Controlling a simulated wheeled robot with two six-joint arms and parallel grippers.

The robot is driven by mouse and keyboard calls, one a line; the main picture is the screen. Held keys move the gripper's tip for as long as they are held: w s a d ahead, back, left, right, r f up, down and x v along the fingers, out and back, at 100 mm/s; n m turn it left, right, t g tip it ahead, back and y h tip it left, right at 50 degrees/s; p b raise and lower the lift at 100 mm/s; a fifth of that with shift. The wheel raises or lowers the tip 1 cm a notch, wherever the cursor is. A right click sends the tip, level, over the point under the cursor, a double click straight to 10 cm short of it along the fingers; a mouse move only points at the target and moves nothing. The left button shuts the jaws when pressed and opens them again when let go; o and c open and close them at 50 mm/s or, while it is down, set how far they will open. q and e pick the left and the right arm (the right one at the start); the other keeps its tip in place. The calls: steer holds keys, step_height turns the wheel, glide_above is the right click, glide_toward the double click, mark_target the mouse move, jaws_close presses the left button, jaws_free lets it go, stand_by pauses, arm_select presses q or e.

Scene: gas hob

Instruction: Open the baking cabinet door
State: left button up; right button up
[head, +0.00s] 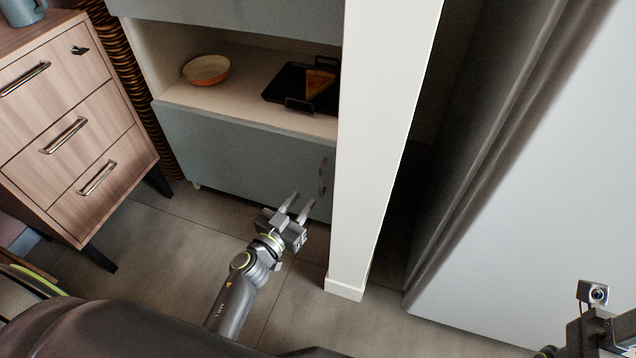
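The cabinet has a grey-blue lower door (235,150) that is shut. A slim vertical handle (322,176) sits near the door's right edge, close to the white upright panel. My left gripper (299,202) is in front of the lower right part of the door, below and to the left of the handle. Its two fingers are apart with nothing between them, pointing toward the cabinet. It appears not to touch the handle. Part of my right arm shows at the bottom right corner; its gripper fingers are not visible.
The open shelf (240,110) above the door holds an orange bowl (206,70) and a black tray (284,82) with a food-like wedge (319,82). A wooden drawer unit (75,130) stands left. A white panel (378,130) stands close right of the handle. Tiled floor lies clear in front.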

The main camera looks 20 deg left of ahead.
mark_target(320, 179)
arm_select(q)
steer(key=b+x, duration=0.1)
steer(key=x, duration=0.7)
steer(key=shift+w+d+b, duration=0.1)
steer(key=shift+w+b, duration=0.25)
steer(key=shift+b, duration=0.05)
steer(key=shift+c, duration=0.4)
jaws_close()
